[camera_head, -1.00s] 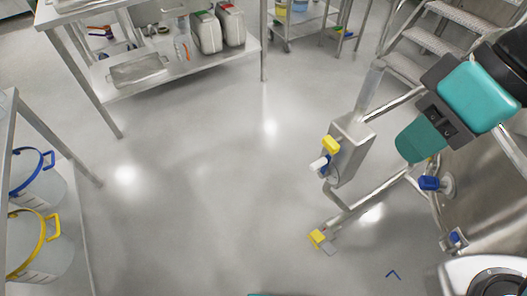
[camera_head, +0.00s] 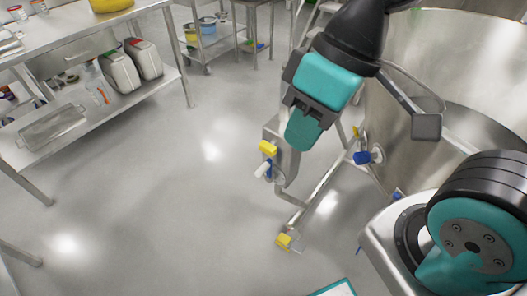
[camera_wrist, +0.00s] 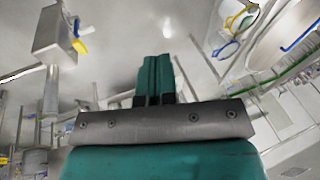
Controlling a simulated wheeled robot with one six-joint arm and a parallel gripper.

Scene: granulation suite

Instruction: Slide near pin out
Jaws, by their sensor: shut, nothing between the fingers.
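My gripper (camera_head: 301,132) hangs at upper middle right of the head view with its teal fingers together and empty. The wrist view also shows the shut fingers (camera_wrist: 155,78). A steel box on a frame carries a yellow handle (camera_head: 268,148) with white and blue parts, below and left of my gripper in the picture. In the wrist view the yellow handle (camera_wrist: 80,47) is at upper left, apart from the fingers. Blue knobs, one larger (camera_head: 362,157) and one smaller (camera_head: 397,195), sit by the steel vessel (camera_head: 455,60). I cannot tell which part is the near pin.
A yellow foot pedal (camera_head: 284,241) is low on the frame. A steel bench (camera_head: 60,133) with canisters (camera_head: 118,71) on its shelf stands at left. A small cart (camera_head: 214,42) is at the back. The floor between bench and frame is clear.

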